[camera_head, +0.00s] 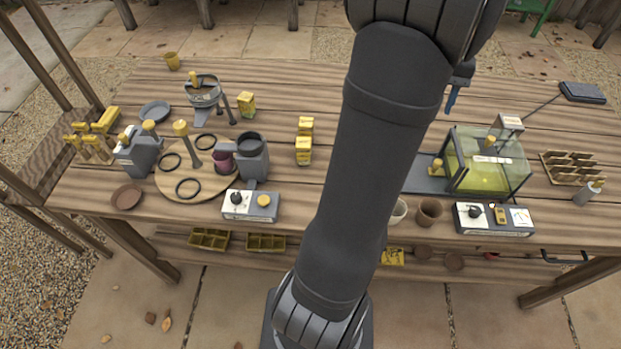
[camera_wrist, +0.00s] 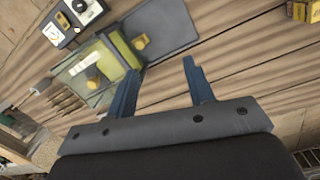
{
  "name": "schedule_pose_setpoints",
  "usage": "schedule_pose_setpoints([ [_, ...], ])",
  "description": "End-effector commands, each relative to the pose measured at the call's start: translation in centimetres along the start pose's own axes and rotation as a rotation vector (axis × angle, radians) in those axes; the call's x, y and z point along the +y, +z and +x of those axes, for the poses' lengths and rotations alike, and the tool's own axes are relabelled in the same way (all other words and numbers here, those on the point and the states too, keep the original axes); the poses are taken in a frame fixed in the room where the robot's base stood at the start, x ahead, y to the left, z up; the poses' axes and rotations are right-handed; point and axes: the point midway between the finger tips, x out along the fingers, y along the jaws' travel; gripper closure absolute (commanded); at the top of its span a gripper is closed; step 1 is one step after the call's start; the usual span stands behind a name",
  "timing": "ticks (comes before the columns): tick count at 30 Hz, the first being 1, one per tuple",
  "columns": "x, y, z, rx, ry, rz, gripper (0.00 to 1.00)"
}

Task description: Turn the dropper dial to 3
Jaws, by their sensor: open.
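Two control boxes stand at the table's front edge, and I cannot read which one is the dropper's. The left box (camera_head: 238,214) has a black dial (camera_head: 236,198) and a round yellow knob (camera_head: 264,200). The right box (camera_head: 495,232) has a black dial (camera_head: 475,211), a yellow switch and a white gauge; it also shows in the wrist view (camera_wrist: 68,36). Dial numbers are too small to read. My gripper (camera_wrist: 160,68) is open and empty above the table, with the glass tank beyond its fingers. In the head view, my arm hides most of it; one blue finger (camera_head: 452,97) shows.
The yellow-green tank (camera_head: 487,175) stands behind the right box. Left of my arm are a round board (camera_head: 200,187) with black rings, a grey cup-topped device (camera_head: 252,160) and yellow blocks (camera_head: 304,142). Two pots (camera_head: 429,211) stand left of the right box.

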Motion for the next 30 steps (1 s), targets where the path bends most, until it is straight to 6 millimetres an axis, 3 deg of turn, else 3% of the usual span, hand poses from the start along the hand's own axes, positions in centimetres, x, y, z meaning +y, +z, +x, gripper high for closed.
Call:
schedule_pose_setpoints([
  [1,-3.1,0.1,-0.2,0.007,0.002,-0.147,0.52],
  [6,-11.7,1.6,-0.7,0.029,0.009,-0.643,0.52],
  [11,-19.2,4.5,-0.8,0.046,0.018,-1.106,0.52],
  [15,-24.9,7.9,-0.7,0.058,0.03,-1.513,0.52],
  [24,-34.5,17.4,0.0,0.085,0.067,-2.382,0.52],
  [30,-38.0,23.5,0.7,0.096,0.096,-2.872,0.52],
])
